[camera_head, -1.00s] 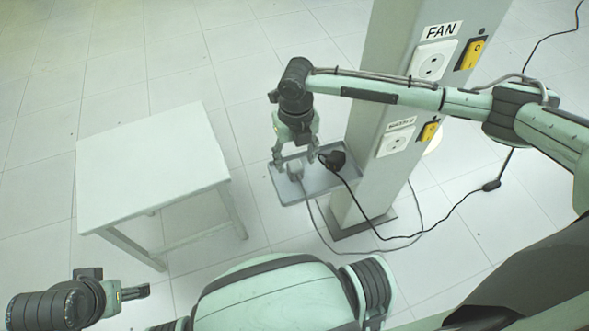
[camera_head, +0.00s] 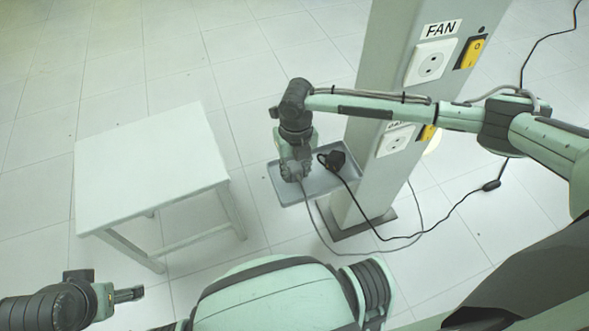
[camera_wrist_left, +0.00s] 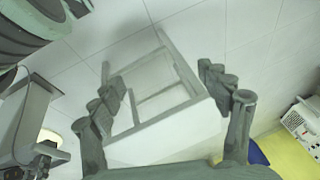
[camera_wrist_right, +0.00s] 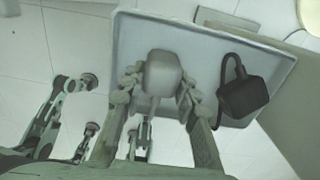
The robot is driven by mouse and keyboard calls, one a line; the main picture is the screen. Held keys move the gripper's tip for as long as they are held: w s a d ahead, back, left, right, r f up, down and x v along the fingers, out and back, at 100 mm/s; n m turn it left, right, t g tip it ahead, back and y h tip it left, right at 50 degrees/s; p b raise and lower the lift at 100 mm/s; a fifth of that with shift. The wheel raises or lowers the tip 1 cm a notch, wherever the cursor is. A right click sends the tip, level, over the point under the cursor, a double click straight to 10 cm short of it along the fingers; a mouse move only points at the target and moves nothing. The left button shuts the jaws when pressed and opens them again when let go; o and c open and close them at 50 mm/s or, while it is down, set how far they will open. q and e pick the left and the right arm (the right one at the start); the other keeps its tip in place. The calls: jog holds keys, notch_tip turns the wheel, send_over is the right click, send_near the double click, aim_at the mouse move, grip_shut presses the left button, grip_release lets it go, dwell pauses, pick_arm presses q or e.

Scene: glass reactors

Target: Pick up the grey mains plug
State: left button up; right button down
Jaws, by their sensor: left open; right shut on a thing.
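The grey mains plug (camera_wrist_right: 162,74) is between the fingers of my right gripper (camera_wrist_right: 158,92) in the right wrist view, over the grey tray. In the head view my right gripper (camera_head: 294,176) points down at the tray and mostly hides the plug; its grey cable runs from there to the floor. The right gripper is shut on the plug. I cannot tell whether the plug still touches the tray. My left gripper (camera_head: 130,294) is at the lower left of the head view, far from the plug; in the left wrist view its fingers (camera_wrist_left: 170,100) are apart and empty.
A black plug (camera_head: 334,160) lies in the tray (camera_head: 322,186) just right of my right gripper, its cable running over the floor. The post (camera_head: 372,120) beside the tray carries sockets (camera_head: 432,62) and yellow switches. A white table (camera_head: 150,165) stands left.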

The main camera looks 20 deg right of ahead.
aim_at(296, 167)
jog(key=shift+r, duration=0.1)
jog(key=shift+w+r, duration=0.1)
jog(key=shift+r, duration=0.5)
notch_tip(296, 167, up, 3)
jog(key=shift+p, duration=0.35)
pick_arm(q)
notch_tip(296, 167, down, 18)
jog(key=p, duration=0.7)
jog(key=shift+s+d+r+g+h, duration=0.15)
jog(key=shift+g+h, duration=0.25)
pick_arm(e)
jog(key=s+a+r, duration=0.4)
jog(key=s, duration=0.3)
jog(key=s+a+r, duration=0.3)
jog(key=s+r, duration=0.2)
jog(key=s, duration=0.3)
jog(key=shift+a+r, duration=0.2)
jog(key=shift+a, duration=0.15)
